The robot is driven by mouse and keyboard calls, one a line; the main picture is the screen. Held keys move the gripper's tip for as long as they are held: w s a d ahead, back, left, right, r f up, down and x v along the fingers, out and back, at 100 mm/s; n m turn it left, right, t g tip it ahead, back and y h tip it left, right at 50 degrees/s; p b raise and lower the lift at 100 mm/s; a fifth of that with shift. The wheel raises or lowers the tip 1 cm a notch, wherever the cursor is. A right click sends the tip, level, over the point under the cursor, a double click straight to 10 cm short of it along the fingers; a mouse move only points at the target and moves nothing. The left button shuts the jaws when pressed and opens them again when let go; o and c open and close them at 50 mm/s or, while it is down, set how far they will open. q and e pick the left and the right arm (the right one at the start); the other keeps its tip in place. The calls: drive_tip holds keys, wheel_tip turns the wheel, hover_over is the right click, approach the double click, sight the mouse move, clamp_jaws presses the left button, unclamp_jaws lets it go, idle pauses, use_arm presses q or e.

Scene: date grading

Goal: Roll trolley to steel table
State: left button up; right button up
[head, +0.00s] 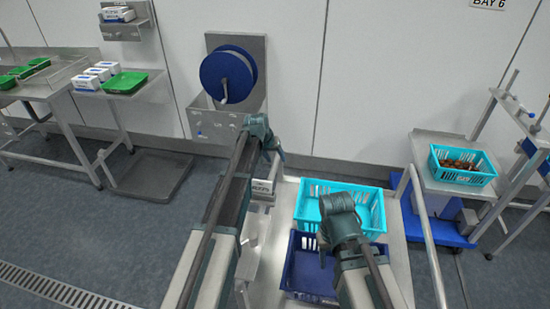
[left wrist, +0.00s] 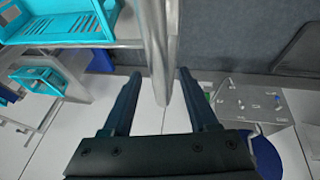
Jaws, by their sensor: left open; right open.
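A pale trolley (head: 397,262) stands right in front of me. It carries a turquoise basket (head: 373,212) and a navy basket (head: 300,275), both looking empty where I can see inside. A metal rail (head: 432,255) rises at its right side. My left gripper (head: 268,146) is open over the trolley's far left side. In the left wrist view, a metal post (left wrist: 163,45) ends between or just beyond its open fingers (left wrist: 157,82); I cannot tell whether they touch. My right gripper (head: 338,203) is open above the baskets. A steel table (head: 55,82) with green trays stands far left.
A blue hose reel (head: 228,75) hangs on the wall above a steel basin (head: 212,122). A low grey platform (head: 155,173) is on the floor at left. A basket of dates (head: 462,165) sits on a stand at right.

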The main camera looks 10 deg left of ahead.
use_arm(q)
drive_tip(key=p+v, duration=1.2)
drive_tip(key=v, duration=0.2)
drive_tip(key=shift+d+f, duration=0.1)
idle(0.3)
